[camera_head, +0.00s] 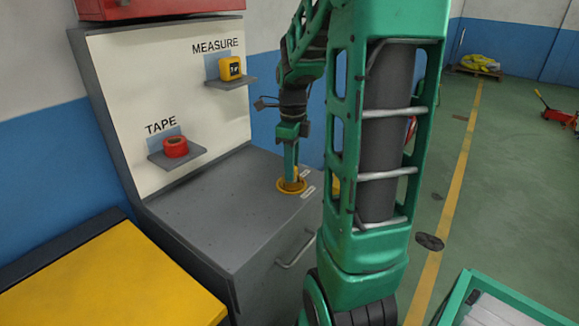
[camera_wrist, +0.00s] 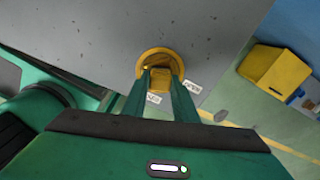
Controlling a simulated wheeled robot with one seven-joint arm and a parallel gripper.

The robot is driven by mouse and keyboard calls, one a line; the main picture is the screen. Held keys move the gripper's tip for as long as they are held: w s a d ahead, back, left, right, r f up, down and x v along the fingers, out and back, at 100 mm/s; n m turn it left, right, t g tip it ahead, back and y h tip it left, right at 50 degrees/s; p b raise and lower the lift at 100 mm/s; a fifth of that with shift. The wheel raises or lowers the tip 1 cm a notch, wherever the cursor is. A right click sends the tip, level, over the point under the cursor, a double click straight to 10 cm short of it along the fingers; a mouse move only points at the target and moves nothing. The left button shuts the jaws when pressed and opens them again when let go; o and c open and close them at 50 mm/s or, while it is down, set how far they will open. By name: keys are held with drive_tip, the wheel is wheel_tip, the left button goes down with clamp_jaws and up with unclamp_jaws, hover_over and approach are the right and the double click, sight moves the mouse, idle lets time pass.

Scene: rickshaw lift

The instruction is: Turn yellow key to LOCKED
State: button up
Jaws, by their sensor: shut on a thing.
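The yellow key sits in a round yellow base (camera_head: 290,186) on the grey cabinet top near its right edge. In the wrist view the key (camera_wrist: 160,80) shows as a yellow block inside the ring-shaped base (camera_wrist: 145,58). My gripper (camera_head: 291,176) points down onto it from above. In the wrist view my gripper's green fingers (camera_wrist: 161,84) stand on both sides of the key and are shut on it. Two small white labels lie beside the base, one of them in the wrist view (camera_wrist: 192,87). Their words are too small to read.
The grey cabinet (camera_head: 215,225) has a back panel with a red tape (camera_head: 175,147) and a yellow measure (camera_head: 230,68) on small shelves. A yellow-topped unit (camera_head: 110,280) stands at the left. A green-rimmed crate (camera_head: 470,290) is at the lower right. Green floor lies open beyond.

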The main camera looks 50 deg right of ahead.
idle(0.3)
drive_tip(key=shift+m, duration=4.3)
drive_tip(key=o, duration=1.1)
drive_tip(key=shift+r, duration=0.1)
